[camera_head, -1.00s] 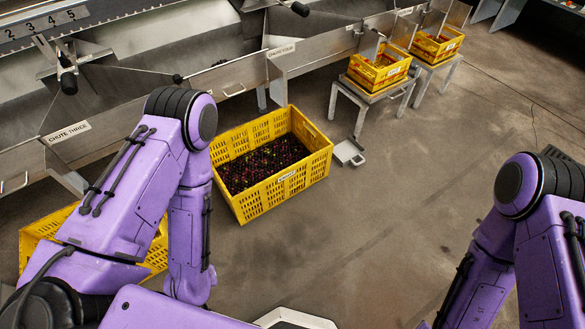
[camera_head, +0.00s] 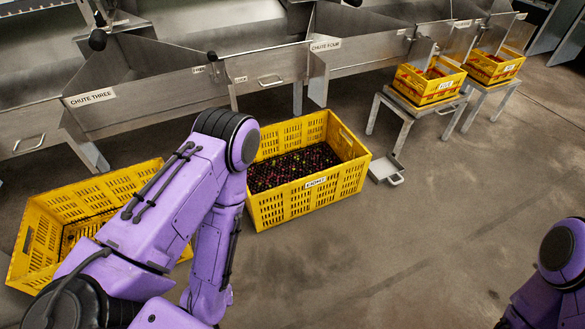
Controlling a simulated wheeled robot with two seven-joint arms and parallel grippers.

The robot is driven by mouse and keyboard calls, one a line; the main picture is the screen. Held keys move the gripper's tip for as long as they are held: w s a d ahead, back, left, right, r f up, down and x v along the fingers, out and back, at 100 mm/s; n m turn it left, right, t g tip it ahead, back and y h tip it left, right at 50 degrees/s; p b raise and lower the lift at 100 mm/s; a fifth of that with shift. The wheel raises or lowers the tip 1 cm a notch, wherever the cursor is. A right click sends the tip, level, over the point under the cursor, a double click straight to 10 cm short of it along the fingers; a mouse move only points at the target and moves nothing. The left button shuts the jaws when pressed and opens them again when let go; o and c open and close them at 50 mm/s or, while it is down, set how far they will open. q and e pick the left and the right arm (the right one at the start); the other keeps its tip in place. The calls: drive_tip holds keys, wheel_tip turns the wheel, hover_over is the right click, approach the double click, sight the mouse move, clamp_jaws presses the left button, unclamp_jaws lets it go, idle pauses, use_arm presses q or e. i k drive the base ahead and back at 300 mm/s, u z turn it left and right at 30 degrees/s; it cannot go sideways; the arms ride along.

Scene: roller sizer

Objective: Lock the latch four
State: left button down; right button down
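The chute four sign (camera_head: 325,45) is on the steel trough at upper middle. Left of it is a front panel with a bar handle (camera_head: 270,80). A small black knob (camera_head: 212,56) stands at the divider left of that panel, above a small label (camera_head: 198,69) too small to read surely. I cannot tell for certain which part is latch four, or whether it is locked. My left arm reaches down in front of the crates, well short of the knob in the picture. My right arm shows only at the lower right edge. Both grippers are out of view.
A yellow crate (camera_head: 344,190) of dark fruit stands on the floor below chute four. Another yellow crate (camera_head: 40,262) is partly behind my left arm. Smaller crates (camera_head: 428,96) (camera_head: 490,80) sit on metal stands. A metal pan (camera_head: 385,169) lies nearby. The right floor is clear.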

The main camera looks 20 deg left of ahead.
sight(211, 56)
drive_tip(key=u, duration=0.8)
drive_tip(key=i, duration=1.05)
drive_tip(key=u, duration=0.3)
